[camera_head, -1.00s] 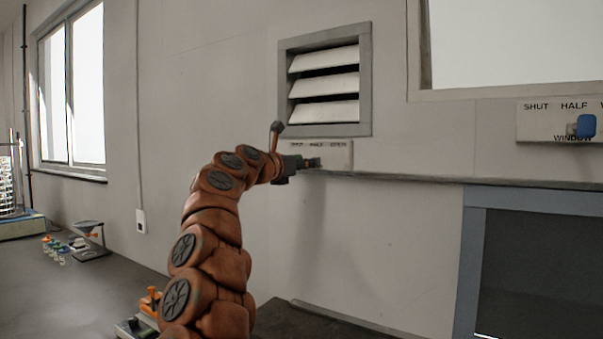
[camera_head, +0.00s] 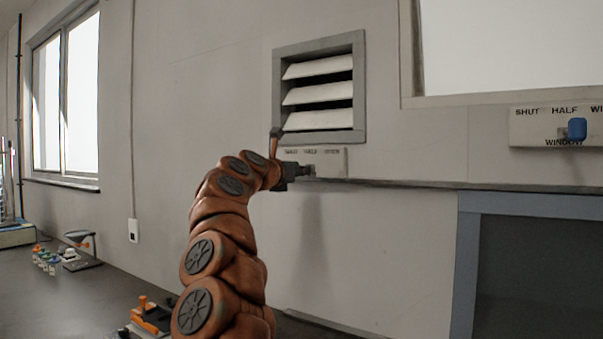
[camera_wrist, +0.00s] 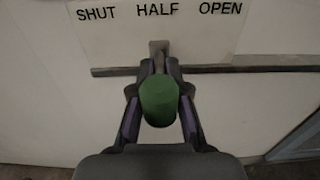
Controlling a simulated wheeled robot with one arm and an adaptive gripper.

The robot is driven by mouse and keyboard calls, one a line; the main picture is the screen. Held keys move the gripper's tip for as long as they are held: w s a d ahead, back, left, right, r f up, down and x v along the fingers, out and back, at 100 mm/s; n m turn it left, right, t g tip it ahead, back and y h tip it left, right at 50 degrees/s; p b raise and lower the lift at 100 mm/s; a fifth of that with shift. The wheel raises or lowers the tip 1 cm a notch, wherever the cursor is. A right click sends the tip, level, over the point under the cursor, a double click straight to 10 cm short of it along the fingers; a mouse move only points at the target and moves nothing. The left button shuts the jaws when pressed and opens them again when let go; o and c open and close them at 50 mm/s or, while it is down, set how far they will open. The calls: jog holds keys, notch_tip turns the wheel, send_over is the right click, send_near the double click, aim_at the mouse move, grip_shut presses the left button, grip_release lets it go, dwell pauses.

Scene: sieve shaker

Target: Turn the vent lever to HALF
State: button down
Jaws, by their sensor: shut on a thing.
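The vent lever has a green knob (camera_wrist: 158,98), and its stem meets the wall plate just below the word HALF in the wrist view. The label plate (camera_wrist: 160,20) reads SHUT, HALF, OPEN from left to right; it also shows in the head view (camera_head: 335,158) under the vent. My gripper (camera_wrist: 158,92) has its fingers on both sides of the green knob and is shut on it. In the head view my gripper (camera_head: 306,171) is at the plate and hides most of the lever. The louvred vent (camera_head: 318,95) has tilted white slats with dark gaps between them.
A ledge (camera_head: 400,184) runs along the wall just below the plate. A window control plate (camera_head: 530,128) with a blue knob (camera_head: 577,129) is at the right. A blue-grey frame (camera_head: 466,260) stands below it. Small items (camera_head: 47,260) sit on the dark bench at the left.

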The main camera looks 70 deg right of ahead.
jog(key=c, duration=1.3)
grip_release()
jog(key=shift+w+a, duration=0.25)
jog(key=shift+a, duration=0.1)
jog(key=shift+o, duration=0.3)
jog(key=shift+d, duration=0.1)
jog(key=shift+s, duration=0.1)
jog(key=shift+a+f, duration=0.1)
jog(key=shift+a, duration=0.4)
jog(key=shift+w+a, duration=0.3)
jog(key=shift+a, duration=0.45)
jog(key=w+a, duration=0.1)
jog(key=a, duration=0.8)
jog(key=shift+w+a, duration=0.15)
jog(key=shift+w, duration=0.2)
